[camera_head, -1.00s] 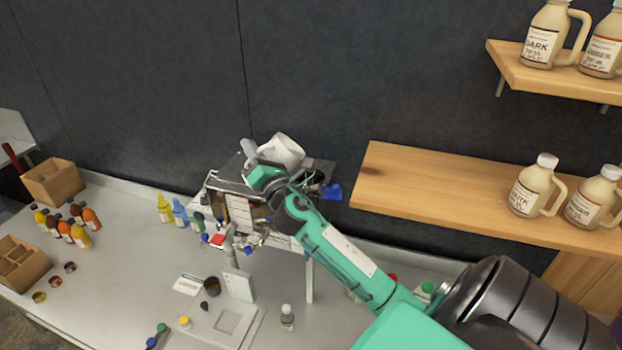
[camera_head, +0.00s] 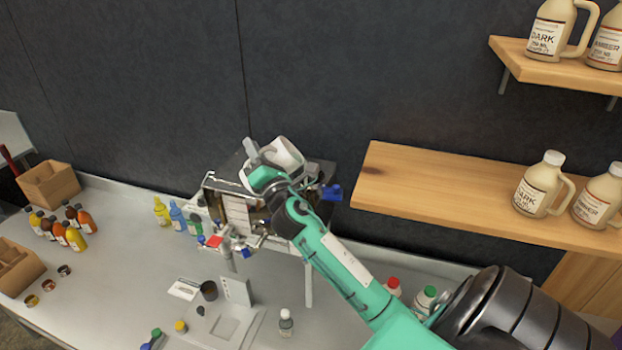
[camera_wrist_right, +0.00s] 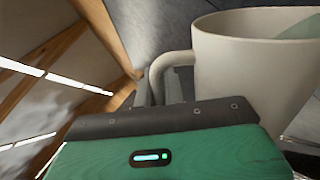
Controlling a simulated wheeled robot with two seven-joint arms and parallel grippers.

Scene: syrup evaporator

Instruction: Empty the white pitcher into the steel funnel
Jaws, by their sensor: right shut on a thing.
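The white pitcher (camera_head: 287,154) is above the steel evaporator (camera_head: 237,212) at the middle of the head view, tilted over to one side. My right gripper (camera_head: 257,160) is shut on its handle. In the right wrist view the pitcher (camera_wrist_right: 250,62) fills the right side, and its handle is at the fingers (camera_wrist_right: 165,88) of my gripper. Something pale green shows inside the rim there; I cannot tell what it is. I cannot make out the steel funnel; my arm and the pitcher cover part of the evaporator. My left gripper is not in view.
A wooden shelf (camera_head: 440,196) with syrup jugs (camera_head: 541,185) is right of the evaporator, with another shelf above. Coloured bottles (camera_head: 175,215) stand left of it. Wooden boxes (camera_head: 48,184) and more bottles are at far left. A small bottle (camera_head: 286,322) stands in front.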

